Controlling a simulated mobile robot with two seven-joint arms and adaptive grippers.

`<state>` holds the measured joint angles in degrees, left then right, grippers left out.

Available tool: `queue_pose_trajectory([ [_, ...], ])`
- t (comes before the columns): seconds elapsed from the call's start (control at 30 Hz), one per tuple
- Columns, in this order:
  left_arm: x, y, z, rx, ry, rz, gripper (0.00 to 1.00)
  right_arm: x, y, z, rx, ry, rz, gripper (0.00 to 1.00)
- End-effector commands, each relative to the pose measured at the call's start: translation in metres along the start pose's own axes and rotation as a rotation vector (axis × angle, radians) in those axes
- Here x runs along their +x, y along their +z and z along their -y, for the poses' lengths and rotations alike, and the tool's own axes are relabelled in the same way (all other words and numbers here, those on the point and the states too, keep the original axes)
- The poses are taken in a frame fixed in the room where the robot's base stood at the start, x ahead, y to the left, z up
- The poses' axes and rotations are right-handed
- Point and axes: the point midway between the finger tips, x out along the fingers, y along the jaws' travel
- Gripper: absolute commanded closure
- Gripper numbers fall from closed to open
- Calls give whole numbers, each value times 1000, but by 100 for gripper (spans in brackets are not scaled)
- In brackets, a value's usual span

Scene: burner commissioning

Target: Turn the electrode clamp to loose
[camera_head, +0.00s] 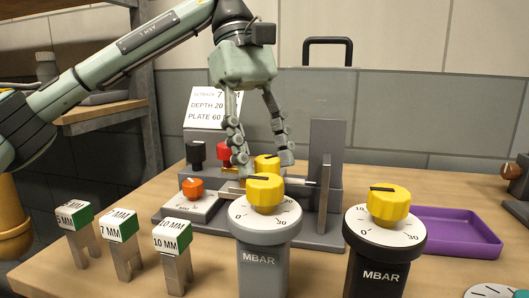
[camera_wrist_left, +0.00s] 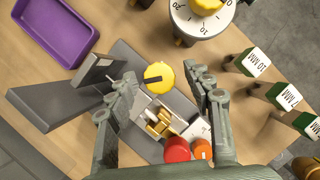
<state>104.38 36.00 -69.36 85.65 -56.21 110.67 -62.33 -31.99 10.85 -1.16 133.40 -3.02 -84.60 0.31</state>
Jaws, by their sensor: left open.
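The burner rig (camera_head: 318,225) is a grey stand with an upright plate, a thin rod and several knobs. A yellow knob with a dark pointer bar (camera_head: 266,162) sits on it, perhaps the electrode clamp; no label on it is readable. My left gripper (camera_head: 262,157) points down over the rig, open, with its fingers on either side of this knob. In the left wrist view the yellow knob (camera_wrist_left: 158,77) lies between the fingertips, with a visible gap to each. Brass-coloured parts (camera_wrist_left: 161,123) lie beside it. My right gripper is not in view.
Red (camera_head: 224,151), black (camera_head: 196,153) and orange (camera_head: 192,187) knobs are close to the gripper. Two MBAR gauges, grey (camera_head: 265,262) and black (camera_head: 376,272), stand in front with yellow knobs. Labelled gauge blocks (camera_head: 120,245) stand left. A purple tray (camera_head: 455,232) is right.

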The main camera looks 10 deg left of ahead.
Motion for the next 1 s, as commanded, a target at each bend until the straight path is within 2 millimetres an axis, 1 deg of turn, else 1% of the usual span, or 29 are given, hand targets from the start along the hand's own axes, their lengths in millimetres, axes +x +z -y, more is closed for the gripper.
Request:
queue_pose_trajectory([
  [0.03, 0, 0, 0, 0, 0, 0, 49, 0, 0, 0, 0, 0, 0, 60],
  [0.07, 0, 0, 0, 0, 0, 0, 53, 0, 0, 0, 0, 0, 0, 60],
  [0.43, 0, 0, 0, 0, 1, 0, 99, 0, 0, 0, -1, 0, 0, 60],
  [0.63, 0, 0, 0, -11, 6, 0, 99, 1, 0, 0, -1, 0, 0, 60],
  [0.77, 0, 0, 0, -48, 22, 1, 99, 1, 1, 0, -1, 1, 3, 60],
  [1.0, 1, 0, 1, -188, 81, 1, 99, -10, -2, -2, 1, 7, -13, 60],
])
